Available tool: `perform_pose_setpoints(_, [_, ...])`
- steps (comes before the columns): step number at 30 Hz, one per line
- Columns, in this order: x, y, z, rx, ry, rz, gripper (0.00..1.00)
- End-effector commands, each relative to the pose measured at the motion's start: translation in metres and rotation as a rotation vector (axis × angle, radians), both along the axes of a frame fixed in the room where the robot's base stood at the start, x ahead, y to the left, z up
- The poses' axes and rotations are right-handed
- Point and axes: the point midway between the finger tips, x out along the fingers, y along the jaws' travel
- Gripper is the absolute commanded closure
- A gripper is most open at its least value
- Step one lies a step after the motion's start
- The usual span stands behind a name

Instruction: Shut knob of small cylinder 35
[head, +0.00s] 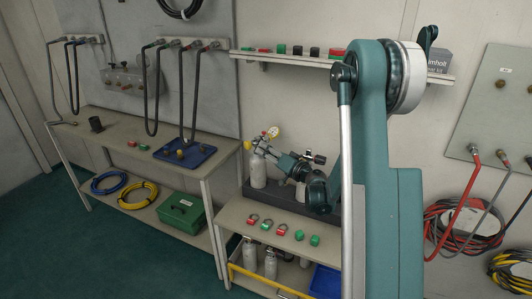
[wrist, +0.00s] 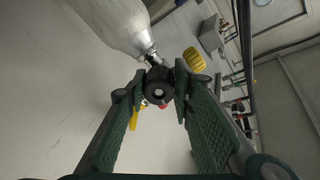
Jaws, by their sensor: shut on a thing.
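A pale grey small cylinder (head: 258,171) stands in the dark rack on the bench in the head view. It also fills the upper left of the wrist view (wrist: 112,22); no number 35 is readable on it. Its valve ends in a round black knob (wrist: 159,88). My gripper (wrist: 155,90) has a fingertip on each side of this knob and is shut on it. In the head view my gripper (head: 272,149) reaches in from the right at the cylinder's top, and the knob is too small to make out there.
A second cylinder with a black valve (head: 319,158) stands close by on the right, partly behind my arm. Red and green padlock-like pieces (head: 281,229) lie on the bench in front. A shelf (head: 290,60) with small blocks is above. A blue tray (head: 185,153) is on the left table.

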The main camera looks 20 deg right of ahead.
Motion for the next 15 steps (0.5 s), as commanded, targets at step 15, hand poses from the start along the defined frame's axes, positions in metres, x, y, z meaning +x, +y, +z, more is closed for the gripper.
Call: perform_pose_setpoints(15, [-0.0001,-0.0002,0.0003,0.412,0.163,0.0,0.88])
